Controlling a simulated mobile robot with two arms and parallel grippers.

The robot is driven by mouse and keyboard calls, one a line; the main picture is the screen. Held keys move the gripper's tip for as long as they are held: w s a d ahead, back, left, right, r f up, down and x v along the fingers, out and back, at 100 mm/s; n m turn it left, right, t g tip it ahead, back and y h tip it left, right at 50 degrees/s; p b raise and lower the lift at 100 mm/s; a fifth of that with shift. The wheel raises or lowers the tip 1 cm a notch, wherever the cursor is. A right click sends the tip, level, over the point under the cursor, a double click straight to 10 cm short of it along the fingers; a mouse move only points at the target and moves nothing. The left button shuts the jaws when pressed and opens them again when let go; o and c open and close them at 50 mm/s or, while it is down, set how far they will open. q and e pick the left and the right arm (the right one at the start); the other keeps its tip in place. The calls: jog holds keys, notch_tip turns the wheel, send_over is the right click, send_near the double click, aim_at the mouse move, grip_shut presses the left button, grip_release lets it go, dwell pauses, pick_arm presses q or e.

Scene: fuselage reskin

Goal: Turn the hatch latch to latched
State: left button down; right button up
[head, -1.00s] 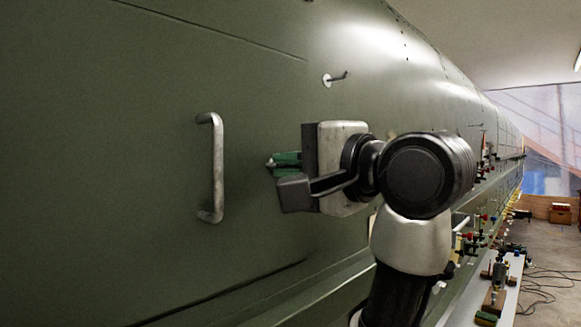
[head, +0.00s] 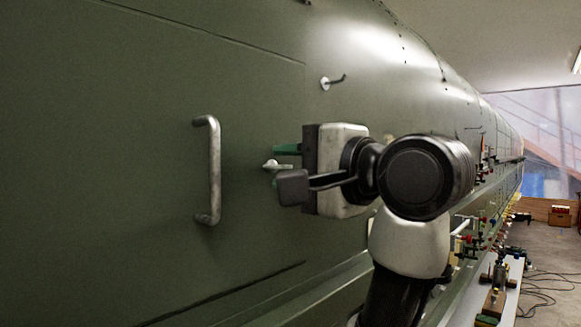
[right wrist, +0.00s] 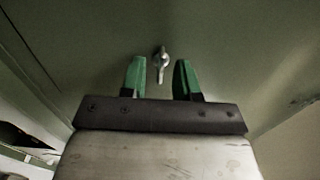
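The hatch latch (head: 273,165) is a small pale metal lever on the green fuselage skin, right of the hatch handle. It also shows in the right wrist view (right wrist: 162,60), where its lever runs nearly upright in the picture. My right gripper (head: 282,172) faces the skin at the latch, its green fingers spread. In the right wrist view my right gripper (right wrist: 160,75) is open, with the latch in the gap between the fingertips and space visible on both sides. The lower finger is mostly hidden in the head view. My left gripper is not in view.
A bar handle (head: 214,170) stands out from the hatch panel (head: 120,160) left of my right gripper. A small metal peg (head: 332,82) sticks out of the skin above. A ledge with coloured fittings (head: 478,228) runs along the fuselage at right. Cables (head: 545,285) lie on the floor.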

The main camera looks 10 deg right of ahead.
jog(key=shift+s+d, duration=0.15)
jog(key=shift+s, duration=0.15)
jog(key=b+v, duration=0.5)
jog(key=v, duration=0.5)
jog(key=shift+d, duration=0.1)
